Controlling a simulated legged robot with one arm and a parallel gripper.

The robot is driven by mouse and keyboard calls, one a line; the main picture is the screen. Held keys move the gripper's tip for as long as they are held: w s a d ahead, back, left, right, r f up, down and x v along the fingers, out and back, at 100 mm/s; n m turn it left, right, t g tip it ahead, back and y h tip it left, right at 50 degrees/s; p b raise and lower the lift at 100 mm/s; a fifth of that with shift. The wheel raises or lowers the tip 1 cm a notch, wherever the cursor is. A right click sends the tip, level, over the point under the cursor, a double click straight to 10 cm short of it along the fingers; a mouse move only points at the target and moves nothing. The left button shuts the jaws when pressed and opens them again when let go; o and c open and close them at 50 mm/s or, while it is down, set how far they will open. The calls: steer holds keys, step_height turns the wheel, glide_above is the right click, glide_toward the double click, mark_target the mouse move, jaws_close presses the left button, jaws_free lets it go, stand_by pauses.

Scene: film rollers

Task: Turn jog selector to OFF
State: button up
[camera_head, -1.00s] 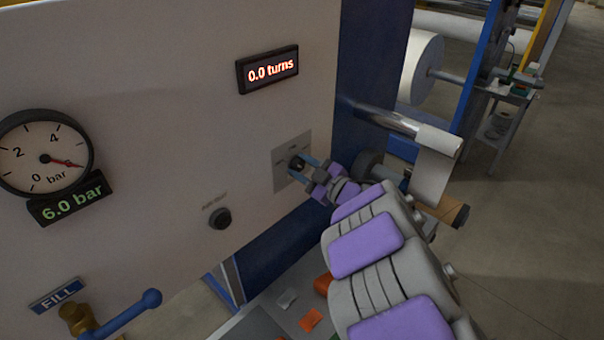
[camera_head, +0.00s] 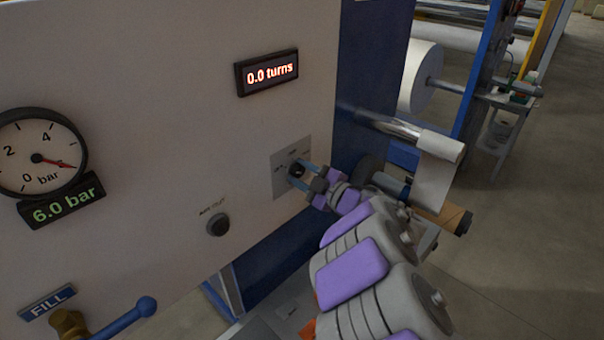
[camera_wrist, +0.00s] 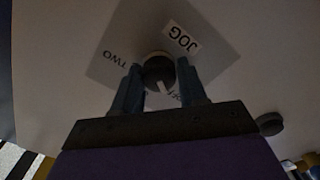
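The jog selector is a round dark knob (camera_wrist: 158,72) with a white pointer line, on a grey square plate (camera_head: 279,182) on the pale panel. In the wrist view its pointer aims down and slightly right, towards a small label that is partly hidden by a finger.
A dark push button (camera_head: 218,224) sits on the panel left of the plate. A turns display (camera_head: 267,72) reads 0.0, and a pressure gauge (camera_head: 40,154) reads 6.0 bar. Rollers (camera_head: 440,146) stick out right of the panel. A blue lever (camera_head: 126,318) is at lower left.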

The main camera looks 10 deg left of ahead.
steer(key=o, duration=0.4)
steer(key=shift+o, duration=0.2)
steer(key=v, duration=1.7)
steer(key=shift+p, duration=0.35)
steer(key=shift+s+d, duration=0.1)
